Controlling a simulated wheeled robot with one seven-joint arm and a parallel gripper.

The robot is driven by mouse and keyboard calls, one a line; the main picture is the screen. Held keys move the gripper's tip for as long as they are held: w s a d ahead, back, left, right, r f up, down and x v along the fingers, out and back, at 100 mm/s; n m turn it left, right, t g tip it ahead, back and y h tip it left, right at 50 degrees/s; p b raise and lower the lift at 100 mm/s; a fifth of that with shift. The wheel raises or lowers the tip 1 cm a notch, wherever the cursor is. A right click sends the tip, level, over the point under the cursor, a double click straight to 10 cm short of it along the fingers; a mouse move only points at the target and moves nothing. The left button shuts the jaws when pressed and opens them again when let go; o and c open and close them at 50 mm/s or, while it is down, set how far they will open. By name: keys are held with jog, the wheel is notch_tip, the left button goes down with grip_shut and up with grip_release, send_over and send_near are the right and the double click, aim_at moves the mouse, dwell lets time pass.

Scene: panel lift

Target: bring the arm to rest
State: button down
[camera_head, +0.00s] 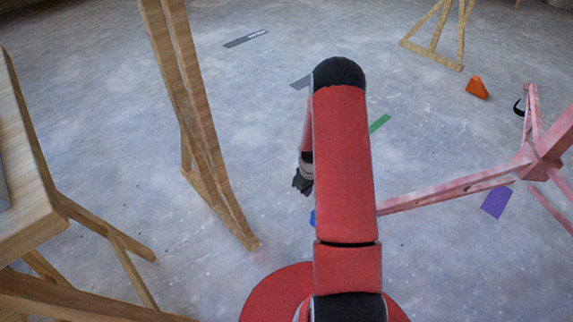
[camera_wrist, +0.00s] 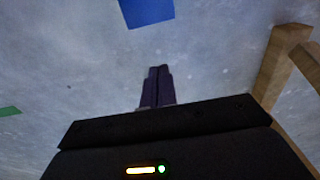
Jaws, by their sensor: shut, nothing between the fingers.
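My arm (camera_head: 343,165) is red with a black elbow and stands folded up in front of the head camera. My gripper (camera_head: 302,184) is dark and shows only in part at the left side of the arm, low over the floor. In the wrist view my gripper (camera_wrist: 157,82) has its two dark fingers side by side, shut and empty. The rest of the wrist is hidden behind the red arm in the head view.
A wooden post frame (camera_head: 195,120) stands left of my arm, and a wooden table (camera_head: 30,185) stands at the far left. A pink metal stand (camera_head: 450,190) reaches in from the right. An orange block (camera_head: 477,87) and flat blue (camera_wrist: 147,11), green and purple (camera_head: 496,203) patches are on the floor.

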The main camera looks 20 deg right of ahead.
jog(key=s+a+r+m+t+p, duration=0.15)
jog(key=a+r, duration=0.25)
jog(key=r, duration=1.2)
jog(key=a+r+t+p, duration=0.1)
jog(key=a+r+p, duration=0.2)
jog(key=r, duration=1.3)
jog(key=s+a+r+m+t+p, duration=0.1)
jog(key=s+a+r, duration=0.4)
jog(key=s+r, duration=0.5)
jog(key=s+a+r+m+t+p, duration=0.1)
jog(key=s+a+r+p, duration=0.3)
jog(key=s+r, duration=0.6)
jog(key=shift+s+a+r+t, duration=0.35)
jog(key=shift+s+r+t, duration=0.1)
jog(key=shift+r, duration=0.3)
jog(key=shift+d+m, duration=0.1)
jog(key=shift+m, duration=0.15)
